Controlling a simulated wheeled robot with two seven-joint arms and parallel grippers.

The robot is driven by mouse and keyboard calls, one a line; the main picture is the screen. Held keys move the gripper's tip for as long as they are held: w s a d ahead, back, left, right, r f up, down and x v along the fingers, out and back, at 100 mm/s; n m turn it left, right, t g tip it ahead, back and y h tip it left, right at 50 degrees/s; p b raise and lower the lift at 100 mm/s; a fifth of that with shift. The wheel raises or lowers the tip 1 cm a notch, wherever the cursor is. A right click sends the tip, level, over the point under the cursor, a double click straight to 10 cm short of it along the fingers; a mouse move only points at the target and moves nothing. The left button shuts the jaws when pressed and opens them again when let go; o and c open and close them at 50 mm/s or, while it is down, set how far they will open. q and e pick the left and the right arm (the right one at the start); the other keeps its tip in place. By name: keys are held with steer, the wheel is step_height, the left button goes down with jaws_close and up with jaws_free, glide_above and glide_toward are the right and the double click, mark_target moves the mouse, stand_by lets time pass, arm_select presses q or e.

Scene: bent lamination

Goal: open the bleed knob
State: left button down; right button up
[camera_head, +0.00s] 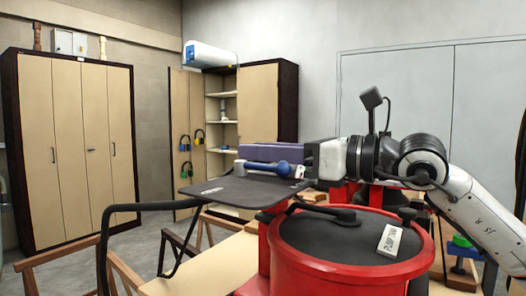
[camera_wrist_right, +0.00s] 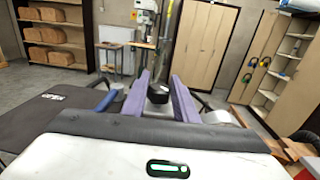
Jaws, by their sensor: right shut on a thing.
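My right gripper (camera_head: 250,153) reaches in from the right, above the dark plate. Its two long purple fingers also show in the right wrist view (camera_wrist_right: 158,88). They are shut on a small black knob (camera_wrist_right: 157,93), which sits between them; I take it to be the bleed knob. In the head view the fingers hide the knob, and how far it is turned cannot be seen. My left gripper is not in view.
A blue handle (camera_head: 285,169) lies just below the fingers, over the dark plate (camera_head: 235,190). A red tank (camera_head: 330,270) with a black lid (camera_head: 310,233) and white label (camera_head: 390,239) stands in front.

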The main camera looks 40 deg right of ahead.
steer(key=shift+y, duration=0.3)
steer(key=shift+n+g+y, duration=0.6)
steer(key=shift+n+y, duration=0.1)
steer(key=n+g+y, duration=0.1)
steer(key=n+g+y+p, duration=0.1)
steer(key=y, duration=0.1)
steer(key=shift+r+n, duration=0.2)
steer(key=shift+n, duration=0.1)
steer(key=shift+f+n+g+y+p, duration=0.1)
steer(key=shift+n+g+y+p, duration=0.65)
steer(key=shift+g, duration=0.35)
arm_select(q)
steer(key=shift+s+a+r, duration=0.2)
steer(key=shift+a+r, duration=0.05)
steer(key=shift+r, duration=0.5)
arm_select(e)
steer(key=shift+y, duration=0.25)
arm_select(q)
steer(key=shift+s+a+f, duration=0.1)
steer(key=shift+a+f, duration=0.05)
arm_select(e)
steer(key=shift+f+n+g, duration=0.1)
steer(key=shift+n+g, duration=0.15)
steer(key=shift+g, duration=0.15)
steer(key=o, duration=1.1)
steer(key=shift+c, duration=0.2)
steer(key=shift+s+d, duration=0.1)
steer(key=shift+d, duration=0.05)
